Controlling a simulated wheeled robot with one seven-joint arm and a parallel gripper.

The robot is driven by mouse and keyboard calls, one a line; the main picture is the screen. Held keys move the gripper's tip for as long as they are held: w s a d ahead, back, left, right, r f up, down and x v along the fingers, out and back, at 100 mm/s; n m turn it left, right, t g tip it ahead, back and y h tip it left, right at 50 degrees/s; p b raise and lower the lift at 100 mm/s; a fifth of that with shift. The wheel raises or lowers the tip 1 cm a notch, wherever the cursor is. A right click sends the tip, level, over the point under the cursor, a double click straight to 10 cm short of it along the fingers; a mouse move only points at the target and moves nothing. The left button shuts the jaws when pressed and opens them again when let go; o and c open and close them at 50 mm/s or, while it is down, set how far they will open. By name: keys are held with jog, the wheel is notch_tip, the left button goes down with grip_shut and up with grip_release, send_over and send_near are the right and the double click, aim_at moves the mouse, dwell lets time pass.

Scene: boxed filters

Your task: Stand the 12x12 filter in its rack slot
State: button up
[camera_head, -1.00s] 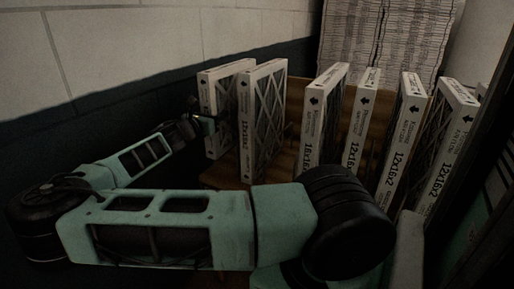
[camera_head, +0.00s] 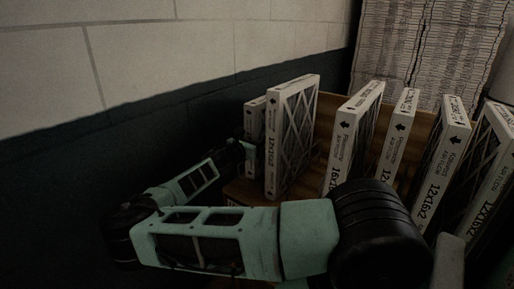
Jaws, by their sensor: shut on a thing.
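A white-framed filter (camera_head: 254,118) stands upright at the left end of the row. Its size label cannot be read. My gripper (camera_head: 249,151) is at this filter's near edge, shut on it; the fingertips are small and dark. A second upright filter (camera_head: 294,130) stands just to its right and hides much of its face. The second filter's label starts with 12x, but the rest is too small to be sure of. The wooden rack (camera_head: 245,192) shows under and behind the filters. Whether the held filter's bottom touches the rack is hidden.
To the right stand a 16x filter (camera_head: 347,142), a narrower-looking filter (camera_head: 399,130), a 12x16x2 filter (camera_head: 440,165) and another filter (camera_head: 487,180). A pale block wall (camera_head: 180,50) with a dark lower band is at left. Stacked pleated sheets (camera_head: 430,50) stand behind.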

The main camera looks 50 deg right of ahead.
jog(key=shift+f, duration=1.45)
jog(key=o, duration=1.1)
jog(key=shift+f, duration=0.1)
jog(key=shift+c, duration=0.2)
jog(key=s+a+b, duration=0.1)
jog(key=a, duration=1.1)
